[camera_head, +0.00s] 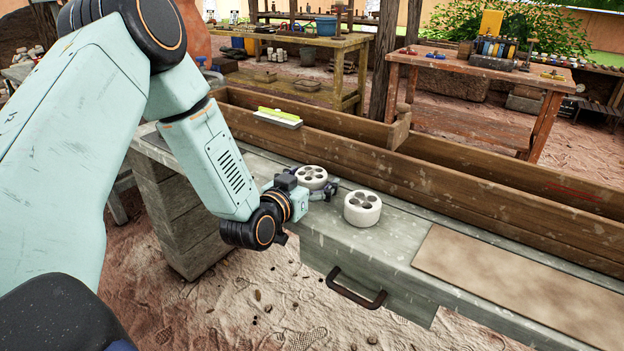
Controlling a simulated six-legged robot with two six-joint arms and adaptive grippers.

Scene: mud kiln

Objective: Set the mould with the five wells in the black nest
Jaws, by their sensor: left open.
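Two pale round moulds with wells in their tops are on the grey bench. The left mould (311,175) is at my left gripper (316,184); the right mould (362,208) stands upright and apart from it, to the right and nearer. The left gripper is open, with its dark fingers around or beside the left mould; I cannot tell whether they touch it. The fingers partly hide that mould's lower side. The wells are too small to count surely on either mould. I cannot make out the black nest. My right gripper is not in view.
A long wooden trough (470,190) runs behind the grey bench (390,250), with a yellow-green and white tool (278,117) on its edge. A tan board (520,280) lies at the right. A dark handle (355,289) juts from the bench front. Bench surface between right mould and board is clear.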

